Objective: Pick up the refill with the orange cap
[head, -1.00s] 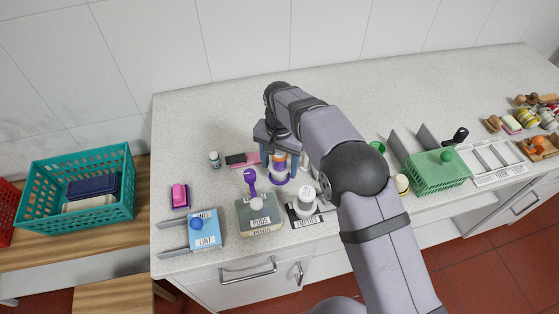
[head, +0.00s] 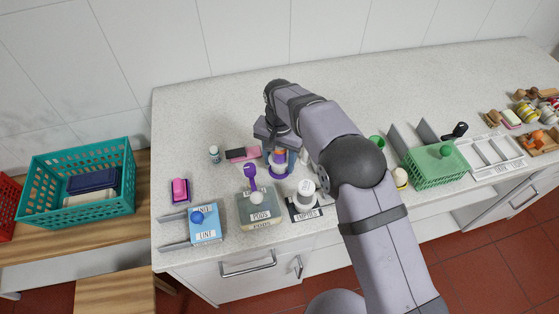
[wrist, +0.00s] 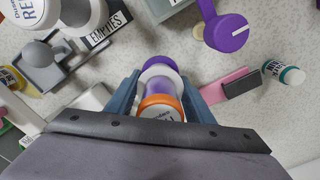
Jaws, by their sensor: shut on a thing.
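The refill with the orange cap (wrist: 160,103) is between the fingers of my gripper (wrist: 158,98) in the wrist view. Its orange ring is nearest the palm, with a purple band and a white part beyond it. My gripper is shut on it, one blue-grey finger on each side. In the head view the refill (head: 279,156) shows under my gripper (head: 277,150), with a purple part below it. The fingers partly hide it. I cannot tell whether it is off the counter.
Close by are a pods box (head: 260,214) with a purple scoop (head: 250,174), a white tub (head: 305,191) at the empties tray, a pink-and-black block (head: 243,154) and a small teal-capped bottle (head: 214,154). The counter behind is clear.

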